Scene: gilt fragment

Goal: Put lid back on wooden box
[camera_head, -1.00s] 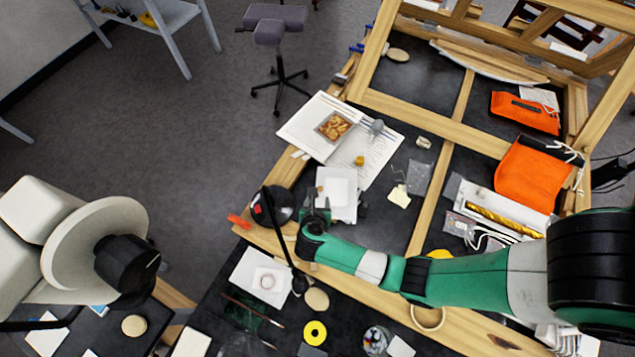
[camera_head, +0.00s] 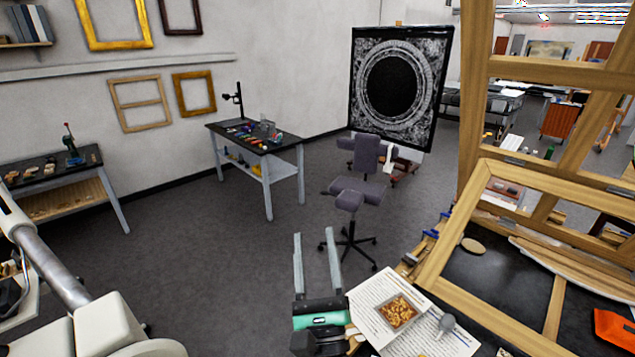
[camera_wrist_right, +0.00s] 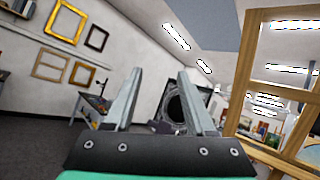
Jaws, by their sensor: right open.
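I cannot make out a separate lid. My right gripper (camera_head: 315,243) is raised to the left of the paper, its two fingers apart, pointing up the picture with nothing between them. In the right wrist view the gripper (camera_wrist_right: 160,72) is also open and empty, facing the room's wall and ceiling. My left gripper is not in view.
A wooden frame (camera_head: 440,262) rises on the right. A stool (camera_head: 350,195) and a blue-grey side table (camera_head: 262,150) stand beyond. Grey floor between is open.

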